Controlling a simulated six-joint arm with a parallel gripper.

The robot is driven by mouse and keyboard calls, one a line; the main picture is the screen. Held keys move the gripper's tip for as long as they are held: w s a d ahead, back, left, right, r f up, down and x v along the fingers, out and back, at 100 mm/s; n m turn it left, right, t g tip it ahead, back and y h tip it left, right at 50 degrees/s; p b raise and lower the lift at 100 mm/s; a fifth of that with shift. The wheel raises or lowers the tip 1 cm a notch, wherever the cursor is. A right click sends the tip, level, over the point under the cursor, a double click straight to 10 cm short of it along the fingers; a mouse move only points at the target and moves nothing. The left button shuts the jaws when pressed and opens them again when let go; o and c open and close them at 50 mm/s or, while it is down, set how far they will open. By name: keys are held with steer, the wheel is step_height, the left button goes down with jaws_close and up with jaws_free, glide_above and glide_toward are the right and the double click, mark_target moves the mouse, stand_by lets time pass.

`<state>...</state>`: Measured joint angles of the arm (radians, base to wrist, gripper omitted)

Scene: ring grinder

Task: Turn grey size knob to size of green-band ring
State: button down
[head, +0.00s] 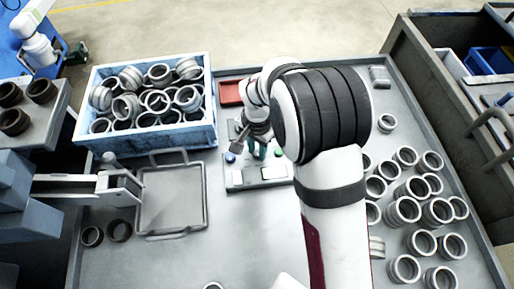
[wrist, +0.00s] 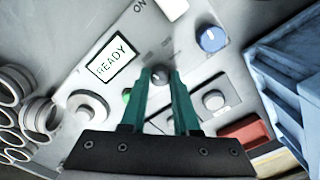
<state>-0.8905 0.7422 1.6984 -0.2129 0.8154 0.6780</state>
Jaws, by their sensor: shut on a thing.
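The grey size knob (wrist: 160,75) is a small dark knob on the pale control panel (wrist: 75,72), which also shows in the head view (head: 240,182). My gripper (wrist: 160,73) has two green fingers, one on each side of this knob, shut on it. In the head view my gripper (head: 258,152) is at the panel and the knob is hidden. The knob's size marks are too small to read. I cannot pick out a ring with a green band.
A blue crate (head: 150,145) of rings, an empty metal tray (head: 172,205) and several loose rings (head: 403,209) lie on the table.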

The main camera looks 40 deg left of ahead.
mark_target(257, 153)
steer(key=shift+m, duration=1)
steer(key=c, duration=0.7)
jaws_free()
steer(key=shift+o, duration=0.2)
step_height(257, 153, up, 16)
steer(key=shift+f, duration=0.1)
